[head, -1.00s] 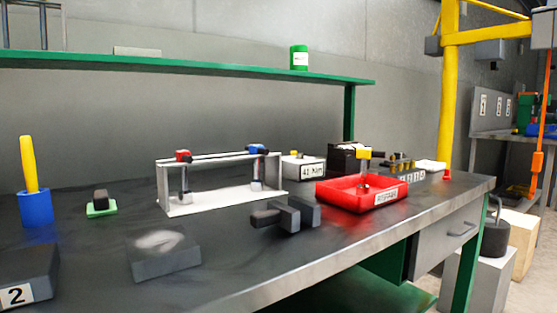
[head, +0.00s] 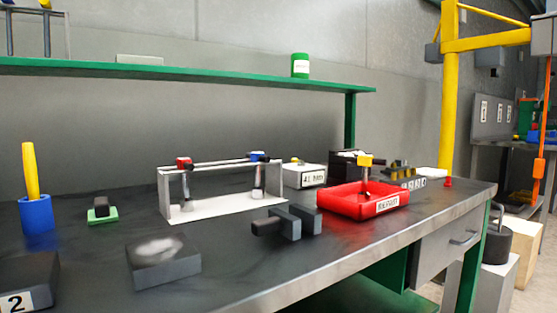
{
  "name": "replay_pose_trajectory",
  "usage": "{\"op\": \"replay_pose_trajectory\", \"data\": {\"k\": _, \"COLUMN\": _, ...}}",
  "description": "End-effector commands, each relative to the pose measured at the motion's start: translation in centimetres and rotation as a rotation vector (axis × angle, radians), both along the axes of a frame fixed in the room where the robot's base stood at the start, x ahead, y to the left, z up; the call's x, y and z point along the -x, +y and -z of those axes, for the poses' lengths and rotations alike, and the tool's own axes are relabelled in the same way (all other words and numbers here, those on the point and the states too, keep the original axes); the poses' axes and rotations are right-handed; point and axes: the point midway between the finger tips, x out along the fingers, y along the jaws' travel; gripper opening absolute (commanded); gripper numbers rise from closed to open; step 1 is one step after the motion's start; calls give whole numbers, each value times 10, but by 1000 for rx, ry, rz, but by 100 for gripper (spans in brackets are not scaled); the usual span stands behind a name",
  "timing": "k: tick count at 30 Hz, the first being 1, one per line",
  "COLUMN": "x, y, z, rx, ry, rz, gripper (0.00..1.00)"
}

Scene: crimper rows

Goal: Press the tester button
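Nothing touches the yellow part. A black box (head: 345,162) stands just right of it. My gripper is not in view.
A white rack (head: 215,209) holds a red-topped and a blue-topped tool. A red labelled tray (head: 337,209) with a yellow-topped tool, a dark grey clamp-like block (head: 289,223) and a grey block (head: 163,262) sit nearer the front. A green shelf (head: 180,74) spans the back.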

Motion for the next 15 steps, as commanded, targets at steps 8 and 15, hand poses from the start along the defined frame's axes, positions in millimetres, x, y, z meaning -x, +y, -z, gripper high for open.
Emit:
{"op": "replay_pose_trajectory", "data": {"k": 8, "x": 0, "y": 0, "z": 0, "rx": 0, "ry": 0, "rz": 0, "gripper": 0}}
{"op": "replay_pose_trajectory", "data": {"k": 15, "x": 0, "y": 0, "z": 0, "rx": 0, "ry": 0, "rz": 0, "gripper": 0}}
